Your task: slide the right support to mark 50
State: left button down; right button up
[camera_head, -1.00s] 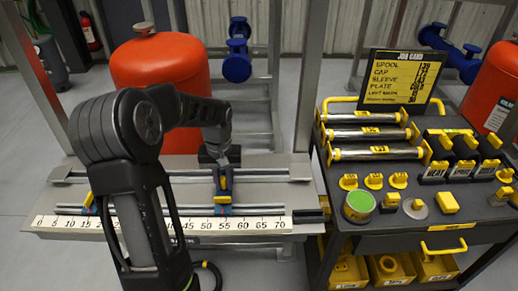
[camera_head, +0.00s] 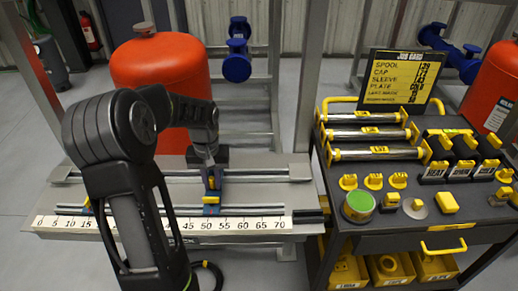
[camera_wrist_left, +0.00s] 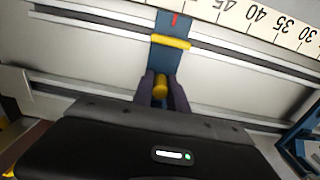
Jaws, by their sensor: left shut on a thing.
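The right support (camera_head: 212,186), blue with yellow parts, sits on the rails of the grey bench (camera_head: 262,192). It also shows in the wrist view (camera_wrist_left: 167,58), with a red pointer line near the scale. My left gripper (camera_head: 208,160) is shut on its yellow knob (camera_wrist_left: 160,86). The white scale strip (camera_head: 258,224) runs along the bench front. The support stands near mark 50 in the head view. In the wrist view the pointer is beyond mark 45, away from 40; the mark beside it is cut off. My right gripper is out of view.
The left support (camera_head: 87,206) stands at the bench's left, partly behind my arm. An orange tank (camera_head: 150,65) stands behind the bench. A dark cart (camera_head: 345,240) with tools and a job card (camera_head: 400,78) is at the right. The rails right of the right support are clear.

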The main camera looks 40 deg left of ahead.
pick_arm(q)
jog(key=shift+s+a, duration=0.35)
jog(key=shift+a, duration=0.25)
dwell(0.6)
jog(key=c, duration=1.3)
grip_release()
jog(key=shift+d, duration=0.1)
notch_tip(320, 180, up, 7)
jog(key=p, duration=0.5)
